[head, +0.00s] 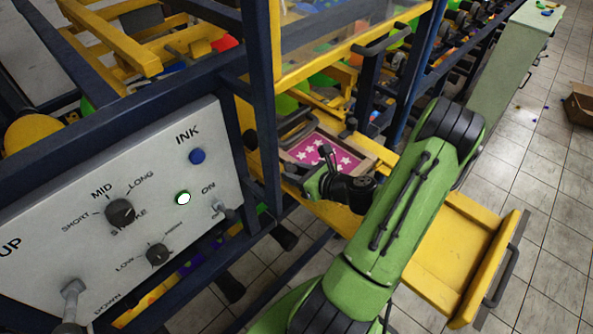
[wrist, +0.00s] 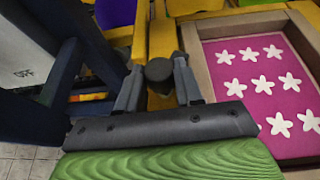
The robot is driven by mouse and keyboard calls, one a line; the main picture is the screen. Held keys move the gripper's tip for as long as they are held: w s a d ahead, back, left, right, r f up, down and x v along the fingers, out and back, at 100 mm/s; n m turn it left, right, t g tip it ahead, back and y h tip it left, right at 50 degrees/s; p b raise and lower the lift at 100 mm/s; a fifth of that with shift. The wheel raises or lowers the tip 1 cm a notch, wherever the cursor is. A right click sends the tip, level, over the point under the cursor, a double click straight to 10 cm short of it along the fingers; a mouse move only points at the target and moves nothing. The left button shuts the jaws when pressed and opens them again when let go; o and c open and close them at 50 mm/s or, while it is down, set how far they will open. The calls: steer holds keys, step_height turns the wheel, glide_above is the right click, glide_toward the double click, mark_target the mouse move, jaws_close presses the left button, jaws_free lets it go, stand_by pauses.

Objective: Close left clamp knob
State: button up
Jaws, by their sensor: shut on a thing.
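The left clamp knob (wrist: 159,71) is a dark round knob, seen in the wrist view between my two finger tips, in front of a yellow frame part. My gripper (wrist: 160,78) is shut on this knob, one finger on each side. In the head view my gripper (head: 307,183) is at the left front corner of the framed print screen (head: 331,153), and it hides the knob there. The screen is pink with white stars; it also shows in the wrist view (wrist: 254,105), right of my fingers.
A grey control panel (head: 75,190) with dials and a blue button stands at the left on a dark blue frame (head: 262,90). A yellow tray (head: 440,255) is beside my arm at the right. Open tiled floor (head: 550,200) lies further right.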

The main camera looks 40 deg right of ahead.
steer(key=shift+a+m+h+p, duration=0.1)
steer(key=shift+m+h+p, duration=0.25)
steer(key=shift+m+h, duration=0.35)
steer(key=o, duration=1)
steer(key=shift+o, duration=0.2)
steer(key=shift+r, duration=0.1)
